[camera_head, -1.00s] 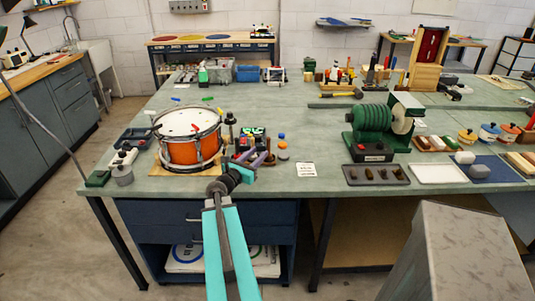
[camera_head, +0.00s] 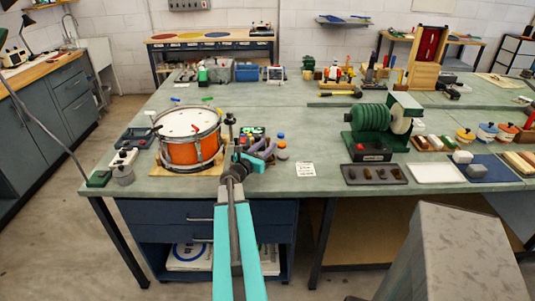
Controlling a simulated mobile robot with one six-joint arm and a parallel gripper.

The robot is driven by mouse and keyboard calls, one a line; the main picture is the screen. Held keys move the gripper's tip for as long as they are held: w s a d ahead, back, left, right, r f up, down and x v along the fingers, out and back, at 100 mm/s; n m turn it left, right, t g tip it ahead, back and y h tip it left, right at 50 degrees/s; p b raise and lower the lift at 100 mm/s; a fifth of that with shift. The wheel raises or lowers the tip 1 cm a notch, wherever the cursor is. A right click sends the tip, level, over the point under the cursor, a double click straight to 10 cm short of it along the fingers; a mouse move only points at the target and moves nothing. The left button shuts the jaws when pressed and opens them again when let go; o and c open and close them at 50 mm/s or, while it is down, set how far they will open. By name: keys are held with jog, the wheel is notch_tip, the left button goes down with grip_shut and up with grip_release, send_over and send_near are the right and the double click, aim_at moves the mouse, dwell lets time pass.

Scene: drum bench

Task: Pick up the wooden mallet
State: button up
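A small yellow-brown tool with a dark end (camera_head: 342,93) lies towards the back of the green bench top (camera_head: 300,120), right of centre. It looks like a mallet or hammer, but it is too small to tell whether it is the wooden mallet. My gripper (camera_head: 243,156) is over the front part of the bench, just right of the orange drum (camera_head: 188,151), well short of that tool. Its fingers are small and blend with the clutter behind, so I cannot tell whether they are open or hold anything.
A green ribbed machine (camera_head: 372,125) stands right of centre, with a dark parts tray (camera_head: 373,174) and a white tray (camera_head: 436,173) before it. Small items crowd around my gripper. A white card (camera_head: 306,169) lies near the front edge. The bench middle is fairly clear.

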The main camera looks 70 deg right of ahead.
jog(key=shift+s+d+r+p, duration=0.1)
jog(key=shift+s+d+p, duration=0.1)
jog(key=shift+d+p, duration=0.85)
jog(key=shift+s+d, duration=0.15)
jog(key=shift+d, duration=0.6)
jog(key=shift+s+d, duration=0.1)
jog(key=shift+d, duration=0.65)
grip_shut()
